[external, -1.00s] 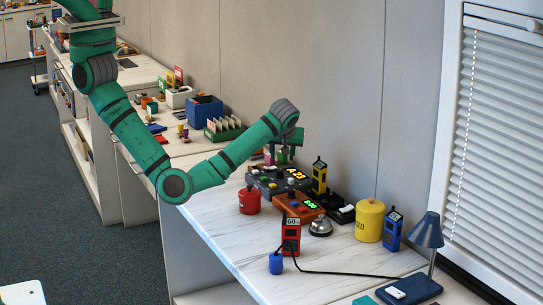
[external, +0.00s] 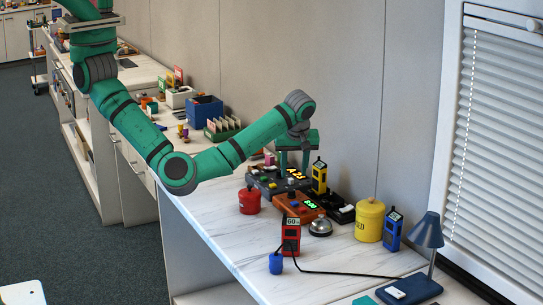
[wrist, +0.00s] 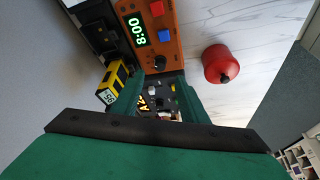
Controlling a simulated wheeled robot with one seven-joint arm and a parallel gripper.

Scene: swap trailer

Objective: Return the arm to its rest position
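My green arm reaches over the white marbled counter (external: 235,225) from the upper left, elbow bent low and wrist raised. Nothing is held between the fingers. I cannot tell the exact height of the fingertips above the console.
Close by are an orange timer box (external: 302,206), a yellow meter (external: 319,178), a red canister (external: 249,201) and a bell (external: 320,227). A yellow tin (external: 369,221), a blue meter (external: 392,231) and a lamp (external: 428,232) stand right. The wall is close behind.

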